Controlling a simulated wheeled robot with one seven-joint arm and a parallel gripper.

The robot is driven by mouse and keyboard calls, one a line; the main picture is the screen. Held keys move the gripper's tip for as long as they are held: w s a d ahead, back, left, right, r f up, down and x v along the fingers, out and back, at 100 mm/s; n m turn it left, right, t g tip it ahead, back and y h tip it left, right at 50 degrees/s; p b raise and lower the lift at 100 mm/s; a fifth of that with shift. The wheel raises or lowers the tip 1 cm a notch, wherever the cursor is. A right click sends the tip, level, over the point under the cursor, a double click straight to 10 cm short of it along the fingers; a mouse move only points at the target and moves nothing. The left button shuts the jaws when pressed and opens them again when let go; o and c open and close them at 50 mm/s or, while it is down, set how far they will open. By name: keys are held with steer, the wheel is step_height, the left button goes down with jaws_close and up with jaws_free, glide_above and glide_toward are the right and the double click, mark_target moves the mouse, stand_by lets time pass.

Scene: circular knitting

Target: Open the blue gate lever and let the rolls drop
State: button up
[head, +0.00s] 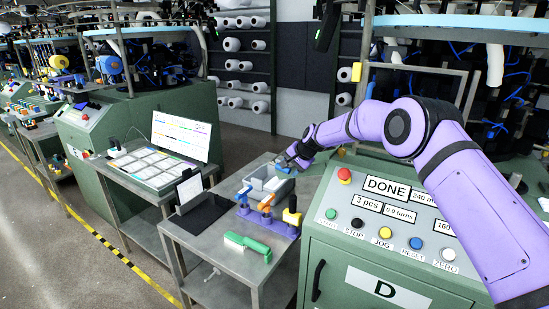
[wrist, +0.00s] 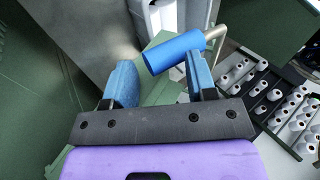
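The blue gate lever (wrist: 174,53) shows in the wrist view as a blue cylindrical grip on a metal rod (wrist: 215,33). My gripper (wrist: 160,80) is open, with its two blue-padded fingers apart and nothing held between them. The lever's grip slants across near the right fingertip, its left end over the gap between the fingers. Whether it touches the right finger I cannot tell. In the head view my gripper (head: 286,168) is small, above the back of the side table next to the green machine; the lever is not clear there. No rolls can be made out at the gate.
The side table (head: 205,250) holds a grey bin (head: 262,182), a purple rack (head: 268,222) with coloured-handled tools, and a green-handled brush (head: 247,246). The green machine's panel (head: 400,215) reads DONE and 3 pcs. A green wall (wrist: 40,80) stands left in the wrist view.

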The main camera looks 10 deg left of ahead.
steer(key=shift+s+a+f, duration=0.15)
steer(key=shift+s+f, duration=0.15)
steer(key=shift+f, duration=0.35)
steer(key=shift+s+a+f, duration=0.1)
steer(key=shift+s+f, duration=0.15)
steer(key=shift+f, duration=0.35)
steer(key=shift+o, duration=0.4)
steer(key=shift+s+a+f, duration=0.1)
steer(key=shift+s+a, duration=0.2)
steer(key=shift+s, duration=0.45)
steer(key=shift+s+a, duration=0.3)
steer(key=shift+s, duration=0.45)
steer(key=shift+s+a+f, duration=0.1)
steer(key=shift+a+f, duration=0.1)
steer(key=shift+a, duration=0.1)
steer(key=shift+c, duration=0.4)
steer(key=shift+s+a+r, duration=0.1)
steer(key=shift+s+r, duration=0.25)
steer(key=shift+s, duration=0.4)
steer(key=shift+r, duration=0.1)
steer(key=shift+v, duration=3)
